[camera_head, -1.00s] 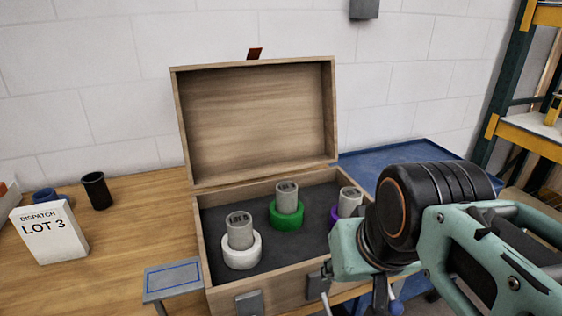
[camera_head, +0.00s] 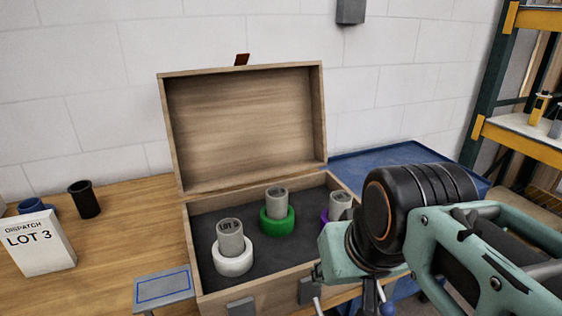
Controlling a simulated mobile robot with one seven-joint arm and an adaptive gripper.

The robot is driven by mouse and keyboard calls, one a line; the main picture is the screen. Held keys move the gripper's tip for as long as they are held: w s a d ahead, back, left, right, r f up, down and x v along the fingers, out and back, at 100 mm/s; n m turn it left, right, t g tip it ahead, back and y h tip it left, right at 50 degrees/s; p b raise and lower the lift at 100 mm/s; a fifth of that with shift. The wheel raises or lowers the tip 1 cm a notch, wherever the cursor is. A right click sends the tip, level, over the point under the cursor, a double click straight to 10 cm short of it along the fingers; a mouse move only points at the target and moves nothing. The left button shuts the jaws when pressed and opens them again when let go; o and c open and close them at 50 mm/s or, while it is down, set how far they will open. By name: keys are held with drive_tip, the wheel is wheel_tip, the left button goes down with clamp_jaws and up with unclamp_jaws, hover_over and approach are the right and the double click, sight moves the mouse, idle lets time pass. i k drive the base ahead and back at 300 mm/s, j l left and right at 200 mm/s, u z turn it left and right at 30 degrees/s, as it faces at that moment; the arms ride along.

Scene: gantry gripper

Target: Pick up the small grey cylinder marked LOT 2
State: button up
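Three small grey cylinders stand upright in an open wooden chest. The left cylinder (camera_head: 230,240) stands in a white ring (camera_head: 233,263); its top mark starts with LOT, but I cannot read the number surely. The middle cylinder (camera_head: 276,200) stands in a green ring (camera_head: 277,222). The right cylinder (camera_head: 341,205) is beside a purple ring (camera_head: 324,216), partly hidden by my arm. The marks on the middle and right ones are too small to read. My teal and black arm reaches in from the right, its end by the chest's front right corner.
The chest (camera_head: 194,263) has its lid (camera_head: 243,130) raised at the back. A white sign (camera_head: 40,243) reads DISPATCH LOT 3. A dark cup (camera_head: 84,199) and a blue item (camera_head: 36,206) stand behind it. A grey blue-edged plate (camera_head: 163,286) is at the chest's front left.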

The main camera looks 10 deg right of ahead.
sight(340, 200)
drive_tip(key=l, duration=0.35)
drive_tip(key=k+j+z, duration=0.3)
drive_tip(key=j, duration=0.15)
drive_tip(key=k+j+z, duration=0.1)
drive_tip(key=j+z, duration=0.2)
drive_tip(key=k+z, duration=0.15)
drive_tip(key=k, duration=0.15)
drive_tip(key=i+j, duration=0.2)
